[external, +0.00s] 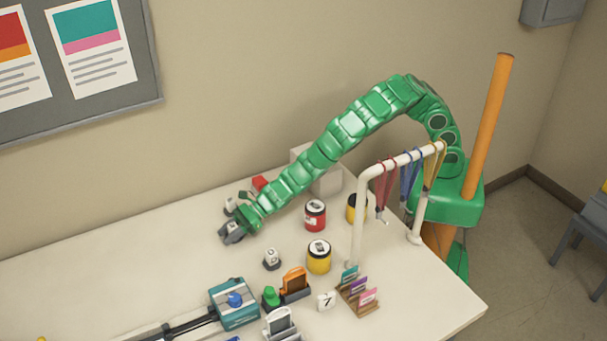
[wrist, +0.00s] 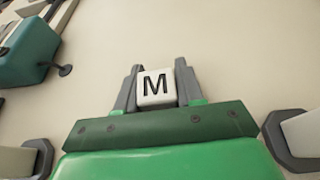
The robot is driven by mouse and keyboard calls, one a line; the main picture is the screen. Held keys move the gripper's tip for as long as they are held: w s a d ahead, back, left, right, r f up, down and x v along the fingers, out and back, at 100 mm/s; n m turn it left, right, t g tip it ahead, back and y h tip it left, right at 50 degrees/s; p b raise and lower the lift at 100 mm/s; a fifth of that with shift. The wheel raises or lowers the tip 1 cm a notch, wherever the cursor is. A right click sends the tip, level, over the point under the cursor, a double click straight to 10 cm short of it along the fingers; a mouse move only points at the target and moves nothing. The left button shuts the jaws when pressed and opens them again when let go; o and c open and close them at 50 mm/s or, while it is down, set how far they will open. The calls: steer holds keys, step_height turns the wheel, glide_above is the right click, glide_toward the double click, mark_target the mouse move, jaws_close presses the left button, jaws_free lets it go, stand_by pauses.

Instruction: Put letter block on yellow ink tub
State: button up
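The letter block (wrist: 157,88) is a white cube with a black "M". In the wrist view it sits between the two grey fingers of my gripper (wrist: 158,85), with both fingers against its sides. In the external view my gripper (external: 233,231) is low over the table, left of the tubs, and the block is hard to make out there. A yellow ink tub (external: 318,262) with a dark rim and pale top label stands to the right of my gripper. Another yellow tub (external: 352,211) stands farther back, partly hidden by the rack.
A red tub (external: 315,217) stands behind the front yellow tub. A small grey piece (external: 272,259) stands between my gripper and the yellow tub. A white rack (external: 357,235) with hanging lanyards is at right. A "7" block (external: 326,302), card holder and teal device (external: 233,304) are in front.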

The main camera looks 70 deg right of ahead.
steer(key=o, duration=0.4)
steer(key=shift+d+f, duration=0.1)
steer(key=shift+f, duration=0.05)
steer(key=shift+v, duration=0.9)
steer(key=shift+r+v, duration=0.25)
steer(key=shift+v, duration=2.65)
